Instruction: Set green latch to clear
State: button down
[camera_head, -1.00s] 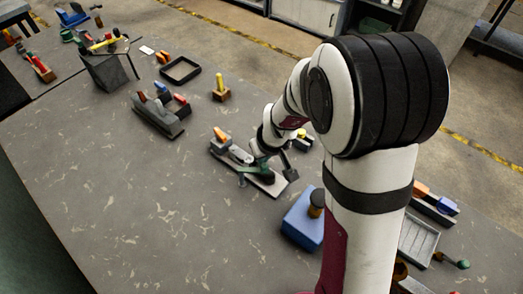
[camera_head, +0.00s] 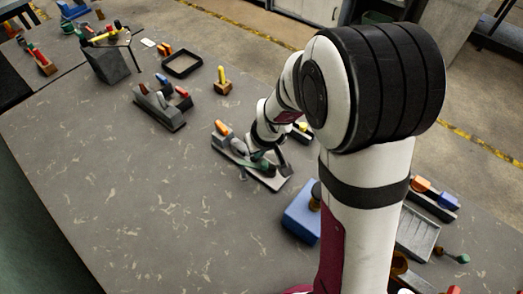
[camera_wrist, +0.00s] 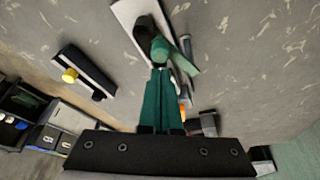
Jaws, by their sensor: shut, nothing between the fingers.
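The latch device is a pale base plate (camera_head: 272,181) on the grey table, with an orange-tipped handle (camera_head: 222,128) at its far left end. Green parts of the latch (camera_head: 262,163) show near its middle, partly hidden by my wrist. In the wrist view, a green latch piece (camera_wrist: 186,60) lies beside a dark rounded part on the plate (camera_wrist: 128,14). My gripper (camera_wrist: 160,72) has teal fingers, shut together and empty, with tips close to the green piece. I cannot tell whether they touch it. The gripper also shows in the head view (camera_head: 262,150).
A grey block with coloured levers (camera_head: 160,108) stands to the left. A wooden block with a yellow peg (camera_head: 222,86) and a black tray frame (camera_head: 182,65) are behind. A blue box (camera_head: 302,214) stands close on the right. The front-left table is clear.

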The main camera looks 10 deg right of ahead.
jog(key=shift+w, duration=0.1)
notch_tip(320, 180, up, 9)
jog(key=shift+w+r, duration=0.2)
jog(key=shift+w, duration=0.05)
dwell(0.4)
jog(key=shift+d, duration=0.1)
